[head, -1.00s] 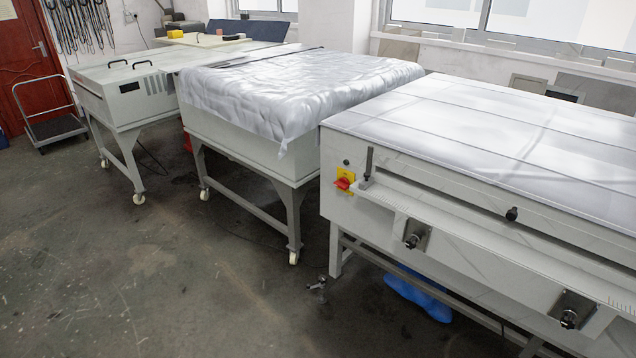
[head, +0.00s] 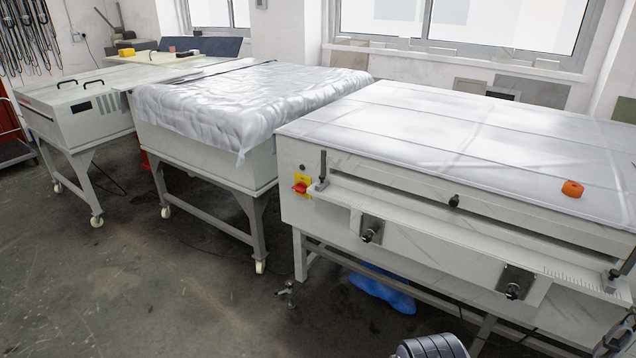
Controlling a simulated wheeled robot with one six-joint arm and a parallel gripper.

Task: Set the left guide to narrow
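The plate processor (head: 345,165) stands at the right in the head view, with a pale feed shelf along its front. The left guide (head: 322,172) is a small grey upright piece at the left end of this shelf, beside the red and yellow switch. The right guide (head: 622,265) is a dark piece at the shelf's right end, near the picture edge. Both guides stand far apart, near the two ends. A grey ribbed part of my arm shows at the bottom edge. My gripper is not visible, and nothing touches the left guide.
The red and yellow switch (head: 302,186) is on the front left. Black knobs (head: 370,235) stick out below the shelf. An orange object (head: 572,188) lies on top. A covered table (head: 205,150) stands to the left. A blue bag (head: 383,293) lies underneath. The floor at front left is clear.

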